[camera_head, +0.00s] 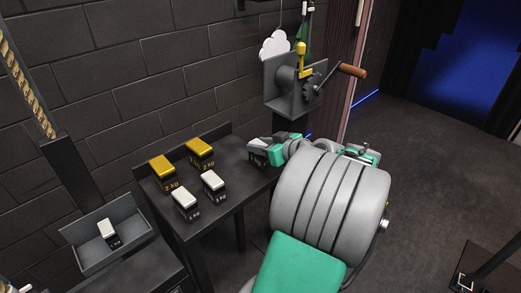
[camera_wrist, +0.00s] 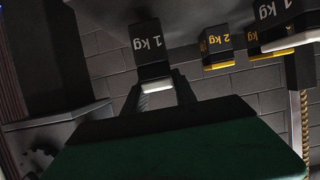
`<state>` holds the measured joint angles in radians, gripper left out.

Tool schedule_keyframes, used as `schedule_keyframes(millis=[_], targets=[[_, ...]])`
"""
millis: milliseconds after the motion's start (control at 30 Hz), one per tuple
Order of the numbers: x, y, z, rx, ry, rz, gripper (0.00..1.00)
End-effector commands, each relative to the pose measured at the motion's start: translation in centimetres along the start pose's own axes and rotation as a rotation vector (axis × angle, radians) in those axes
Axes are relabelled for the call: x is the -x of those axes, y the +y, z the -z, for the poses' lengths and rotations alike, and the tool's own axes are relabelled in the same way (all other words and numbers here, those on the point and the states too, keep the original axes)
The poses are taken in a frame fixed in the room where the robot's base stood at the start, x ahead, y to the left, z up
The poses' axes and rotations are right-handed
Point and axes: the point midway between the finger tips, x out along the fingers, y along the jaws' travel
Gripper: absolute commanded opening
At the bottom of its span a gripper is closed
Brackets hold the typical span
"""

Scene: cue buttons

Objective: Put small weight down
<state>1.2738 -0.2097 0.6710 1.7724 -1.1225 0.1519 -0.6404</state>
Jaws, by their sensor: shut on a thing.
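My gripper (camera_head: 272,149) is at the right end of the dark table (camera_head: 222,173) and is shut on a small white-topped weight (camera_head: 257,153). In the wrist view, which looks upside down, this weight (camera_wrist: 150,52) reads "1 kg" and sits between the fingers. It is at or just over the table top; I cannot tell whether it touches. Two more white-topped weights (camera_head: 186,205) (camera_head: 213,186) stand on the table's front part. Two yellow-topped 2 kg weights (camera_head: 164,173) (camera_head: 200,154) stand behind them.
A grey open tray (camera_head: 83,232) at the lower left holds another white-topped weight (camera_head: 109,233). A crank box (camera_head: 293,85) with a wooden handle is mounted behind my gripper. A rope (camera_head: 28,85) hangs at the left. Bare table shows between the standing weights and my gripper.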

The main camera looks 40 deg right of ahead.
Motion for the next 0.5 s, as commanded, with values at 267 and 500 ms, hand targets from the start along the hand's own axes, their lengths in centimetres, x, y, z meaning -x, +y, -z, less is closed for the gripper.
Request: schedule_keyframes(millis=[267,500], targets=[[-0.5,0.1,-1.1,0.005,0.004,-0.002,0.0],[-0.6,0.0,-1.7,0.0,0.0,-0.001,0.35]])
